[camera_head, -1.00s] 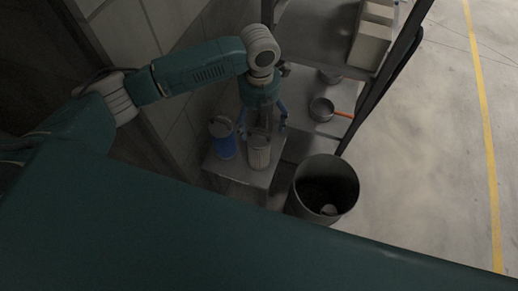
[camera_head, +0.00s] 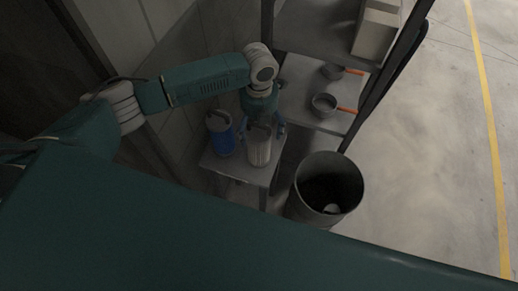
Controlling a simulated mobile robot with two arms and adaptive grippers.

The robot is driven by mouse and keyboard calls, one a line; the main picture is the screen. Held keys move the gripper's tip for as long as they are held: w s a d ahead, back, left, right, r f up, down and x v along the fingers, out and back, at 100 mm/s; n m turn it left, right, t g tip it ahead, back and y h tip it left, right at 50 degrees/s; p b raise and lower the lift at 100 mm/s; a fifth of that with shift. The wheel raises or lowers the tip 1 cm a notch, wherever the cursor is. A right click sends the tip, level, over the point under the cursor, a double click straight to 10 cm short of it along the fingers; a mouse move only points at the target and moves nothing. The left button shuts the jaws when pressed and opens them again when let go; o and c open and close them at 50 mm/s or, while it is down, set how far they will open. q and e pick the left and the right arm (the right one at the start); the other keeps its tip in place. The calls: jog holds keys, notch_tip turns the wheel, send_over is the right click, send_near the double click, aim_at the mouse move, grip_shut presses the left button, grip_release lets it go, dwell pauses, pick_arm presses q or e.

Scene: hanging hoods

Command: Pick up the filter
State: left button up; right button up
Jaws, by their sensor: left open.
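The filter (camera_head: 258,150) looks like a pale ribbed cylinder and stands upright on a small grey table (camera_head: 240,172). My left gripper (camera_head: 261,133) is right above it, pointing down, with its blue-tipped fingers spread at either side of the filter's top. The jaws are open; I cannot tell if a finger touches the filter. A blue canister (camera_head: 221,136) with a grey top and a handle stands on the table just left of the filter. My right gripper does not show.
A dark round bin (camera_head: 326,188) with a pale item inside stands right of the table. A metal shelf (camera_head: 312,97) behind holds pans with orange handles (camera_head: 346,109) and pale boxes (camera_head: 376,30). A wall is close at left. Open floor (camera_head: 430,150) lies right.

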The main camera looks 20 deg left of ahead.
pick_arm(q)
jog(key=shift+c, duration=0.2)
jog(key=c, duration=1.3)
jog(key=shift+c, duration=0.2)
jog(key=shift+r, duration=0.1)
